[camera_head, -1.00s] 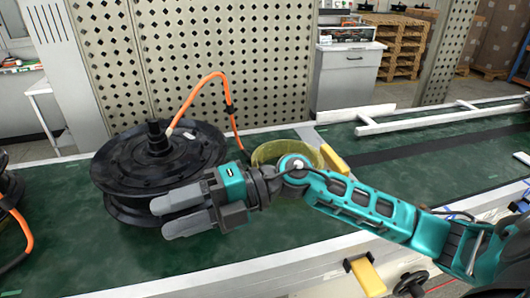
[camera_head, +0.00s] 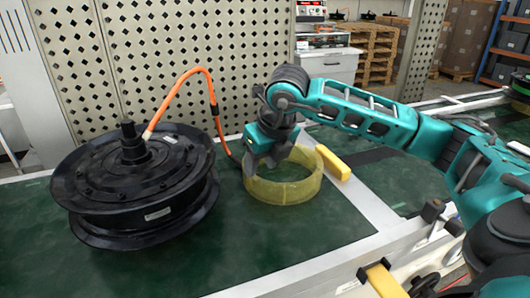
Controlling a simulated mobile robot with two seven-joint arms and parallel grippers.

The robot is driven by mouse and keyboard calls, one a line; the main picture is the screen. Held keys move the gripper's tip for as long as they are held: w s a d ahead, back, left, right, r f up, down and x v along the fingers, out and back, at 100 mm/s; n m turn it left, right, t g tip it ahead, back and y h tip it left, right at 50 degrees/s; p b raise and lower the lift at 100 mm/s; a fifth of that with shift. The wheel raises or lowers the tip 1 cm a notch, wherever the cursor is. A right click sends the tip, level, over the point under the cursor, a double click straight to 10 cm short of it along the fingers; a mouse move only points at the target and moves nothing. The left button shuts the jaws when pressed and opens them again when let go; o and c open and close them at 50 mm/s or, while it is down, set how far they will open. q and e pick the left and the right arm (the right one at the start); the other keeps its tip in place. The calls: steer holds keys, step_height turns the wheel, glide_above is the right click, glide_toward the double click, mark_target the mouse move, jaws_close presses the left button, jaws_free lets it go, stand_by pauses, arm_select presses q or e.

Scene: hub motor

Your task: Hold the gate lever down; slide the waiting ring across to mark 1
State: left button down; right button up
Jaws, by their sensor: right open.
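The waiting ring, a wide translucent yellow band (camera_head: 285,190), lies flat on the green belt right of the black hub motor. My right gripper (camera_head: 262,160) points down at the ring's back-left rim with its jaws open. I cannot tell whether a finger touches the ring or is inside it. A yellow bar (camera_head: 333,163), possibly the gate, stands just right of the ring at the belt's end. A yellow lever (camera_head: 384,281), likely the gate lever, sticks out at the front rail; its lower end is cut off. No mark 1 is readable. My left gripper is not in view.
The black hub motor (camera_head: 135,185) stands left on the belt. Its orange cable (camera_head: 190,72) arches over towards my right gripper. The front rail (camera_head: 300,268) borders the belt. A second green belt (camera_head: 400,197) lies to the right. The belt in front of the ring is clear.

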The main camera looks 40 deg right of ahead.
mark_target(254, 180)
steer(key=b+x, duration=0.1)
steer(key=x, duration=0.7)
steer(key=shift+a, duration=0.1)
jaws_close()
steer(key=shift+r, duration=0.35)
stand_by(0.7)
steer(key=shift+o, duration=0.5)
jaws_free()
